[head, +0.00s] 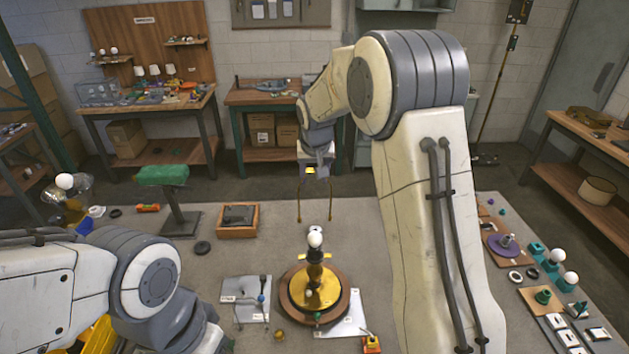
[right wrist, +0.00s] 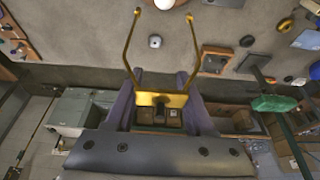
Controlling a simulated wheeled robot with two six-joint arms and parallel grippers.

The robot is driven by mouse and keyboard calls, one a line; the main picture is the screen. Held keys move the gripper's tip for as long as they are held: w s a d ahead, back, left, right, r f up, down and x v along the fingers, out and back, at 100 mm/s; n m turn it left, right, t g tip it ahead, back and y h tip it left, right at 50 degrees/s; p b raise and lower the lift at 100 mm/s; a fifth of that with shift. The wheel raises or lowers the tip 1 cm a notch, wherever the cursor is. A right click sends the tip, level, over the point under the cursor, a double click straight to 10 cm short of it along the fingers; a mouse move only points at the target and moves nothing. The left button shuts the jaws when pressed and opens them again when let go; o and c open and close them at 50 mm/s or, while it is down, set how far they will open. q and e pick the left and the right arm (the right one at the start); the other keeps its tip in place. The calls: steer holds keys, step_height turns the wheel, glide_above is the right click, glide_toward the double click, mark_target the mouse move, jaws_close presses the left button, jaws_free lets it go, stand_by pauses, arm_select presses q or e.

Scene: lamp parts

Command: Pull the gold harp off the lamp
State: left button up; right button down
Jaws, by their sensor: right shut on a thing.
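The gold harp (head: 331,203) hangs from my right gripper (head: 315,174), its two thin legs pointing down with free ends. The right wrist view shows the harp (right wrist: 131,50) held by its gold crosspiece between the jaws of the right gripper (right wrist: 161,100). The lamp (head: 315,285) stands upright on a round wooden base with a gold plate and a white bulb (head: 315,240) on top. In the head view the leg ends show above the bulb, apart from the lamp. My left arm comes in at lower left; its gripper is out of view.
The grey table (head: 270,245) holds a wooden tray (head: 238,231), a green-topped stand (head: 165,176), a grey plate with small parts (head: 240,292) left of the lamp, and bulbs and fittings at right. Bare table lies behind the lamp.

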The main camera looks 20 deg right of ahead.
steer(key=shift+r, duration=0.15)
steer(key=shift+r, duration=2)
